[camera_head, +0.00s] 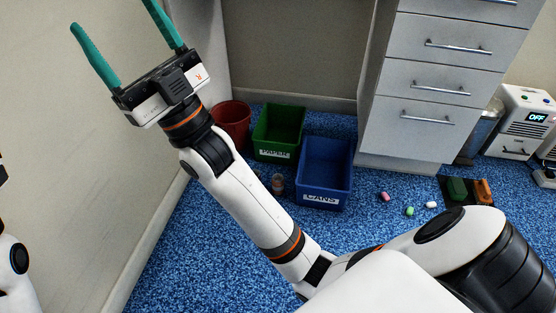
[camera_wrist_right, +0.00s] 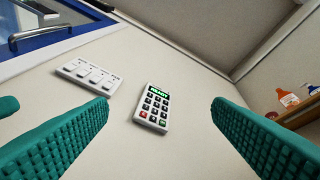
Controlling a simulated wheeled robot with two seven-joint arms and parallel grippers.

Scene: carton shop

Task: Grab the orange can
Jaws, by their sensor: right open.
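My right gripper (camera_head: 112,14) is raised at the upper left of the head view, its two green fingers spread wide and empty. The same open fingers frame the wrist view (camera_wrist_right: 160,105). No plainly orange can stands out. A small jar-like item (camera_head: 278,183) with a brownish-orange top stands on the floor left of the blue CANS bin (camera_head: 324,172), well below the gripper; I cannot tell what it is. In the wrist view, an orange container (camera_wrist_right: 287,99) with a pale label sits on a shelf at the right edge, beyond the right finger. My left gripper is out of view.
A green PAPER bin (camera_head: 278,132) and a red bin (camera_head: 232,122) stand by the wall. A drawer cabinet (camera_head: 432,90) stands right of them. Small colored pieces (camera_head: 410,211) lie on the blue floor. A keypad (camera_wrist_right: 152,107) and switch panel (camera_wrist_right: 87,75) are on the wall facing the wrist camera.

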